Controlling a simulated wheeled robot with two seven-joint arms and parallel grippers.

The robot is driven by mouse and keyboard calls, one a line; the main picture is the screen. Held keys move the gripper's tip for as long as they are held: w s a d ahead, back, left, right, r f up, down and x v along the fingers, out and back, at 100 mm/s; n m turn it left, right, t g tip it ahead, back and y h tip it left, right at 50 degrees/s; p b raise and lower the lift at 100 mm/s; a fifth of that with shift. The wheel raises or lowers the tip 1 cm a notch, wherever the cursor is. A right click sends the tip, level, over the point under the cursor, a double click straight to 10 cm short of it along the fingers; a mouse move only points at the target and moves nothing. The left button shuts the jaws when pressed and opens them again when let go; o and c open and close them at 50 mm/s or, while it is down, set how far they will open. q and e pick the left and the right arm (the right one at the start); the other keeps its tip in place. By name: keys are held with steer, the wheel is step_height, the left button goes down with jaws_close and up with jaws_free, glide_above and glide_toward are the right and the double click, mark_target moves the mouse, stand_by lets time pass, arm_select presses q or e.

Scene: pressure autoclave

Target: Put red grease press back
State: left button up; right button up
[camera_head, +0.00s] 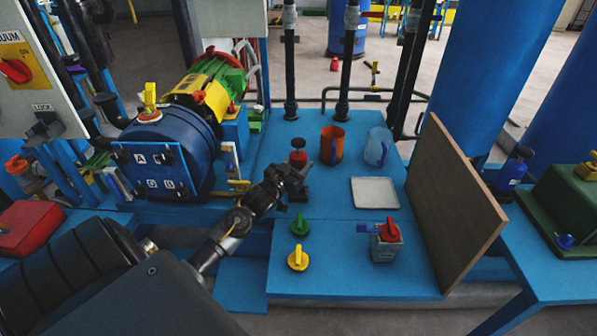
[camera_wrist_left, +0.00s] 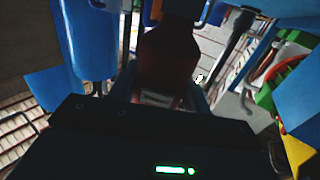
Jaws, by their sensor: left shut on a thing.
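The red grease press (camera_head: 298,157) with a black knob on top is near the middle of the blue table in the head view. My left gripper (camera_head: 297,176) reaches in from the left and is shut on it. The gripper hides the press's lower part, and I cannot tell whether its foot touches the table. In the left wrist view, the dark red body of the press (camera_wrist_left: 168,62) stands between the fingers. My right gripper is not in view.
On the blue table (camera_head: 335,275) stand an orange mug (camera_head: 332,145), a clear jug (camera_head: 377,147), a white tray (camera_head: 375,192), green (camera_head: 300,226) and yellow (camera_head: 298,259) knobs, and a grey can (camera_head: 386,242). A brown board (camera_head: 447,205) borders the right; the blue autoclave (camera_head: 165,150) is left.

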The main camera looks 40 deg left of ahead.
arm_select(q)
steer(key=shift+f, duration=1.65)
steer(key=o, duration=1.3)
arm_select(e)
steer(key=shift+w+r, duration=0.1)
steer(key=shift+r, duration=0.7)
